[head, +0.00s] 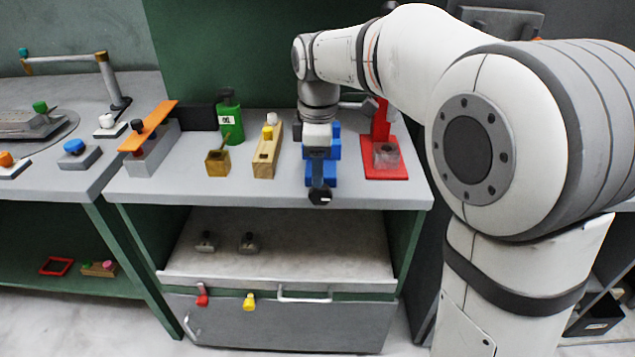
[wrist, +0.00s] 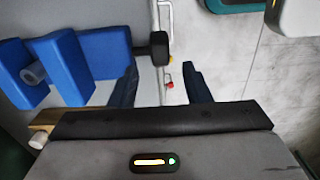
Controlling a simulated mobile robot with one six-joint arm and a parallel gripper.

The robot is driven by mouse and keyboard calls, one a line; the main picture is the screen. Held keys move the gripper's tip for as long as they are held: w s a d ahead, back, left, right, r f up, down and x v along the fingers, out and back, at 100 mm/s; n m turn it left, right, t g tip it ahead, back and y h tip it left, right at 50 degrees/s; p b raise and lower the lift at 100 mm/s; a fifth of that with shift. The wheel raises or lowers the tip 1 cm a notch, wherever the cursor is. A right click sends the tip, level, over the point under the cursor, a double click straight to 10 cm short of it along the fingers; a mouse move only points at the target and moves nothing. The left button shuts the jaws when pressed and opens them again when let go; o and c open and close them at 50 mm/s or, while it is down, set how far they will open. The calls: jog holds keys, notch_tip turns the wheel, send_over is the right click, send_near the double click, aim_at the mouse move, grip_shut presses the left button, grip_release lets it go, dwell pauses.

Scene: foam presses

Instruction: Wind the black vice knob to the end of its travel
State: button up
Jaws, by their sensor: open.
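The blue vice (head: 322,173) stands on the grey bench top, with its black knob (head: 320,195) at the front, over the bench edge. In the wrist view the blue vice (wrist: 68,62) is at the left, and its black knob (wrist: 158,47) sits just beyond the fingertips, roughly between them as seen from here. My gripper (wrist: 160,78) is open with nothing between its dark fingers. In the head view my wrist hangs over the vice and hides its upper part; the fingers cannot be told apart there.
A red press (head: 382,170) stands right of the vice. A wooden block (head: 265,158) with white and yellow knobs and a green bottle-shaped press (head: 230,120) stand left. Below, a drawer (head: 285,320) carries red and yellow knobs. The space before the bench is free.

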aim_at(320, 195)
notch_tip(320, 195, down, 6)
jog(key=shift+r+b, duration=0.25)
jog(key=shift+b, duration=0.25)
grip_shut()
jog(key=shift+a+r+h+p, duration=0.2)
jog(key=shift+h+p, duration=0.4)
jog(key=shift+p, duration=0.6)
jog(key=shift+a+h+p, duration=0.1)
jog(key=shift+h+p, duration=0.6)
jog(key=shift+p, duration=0.15)
jog(key=shift+f+h, duration=0.3)
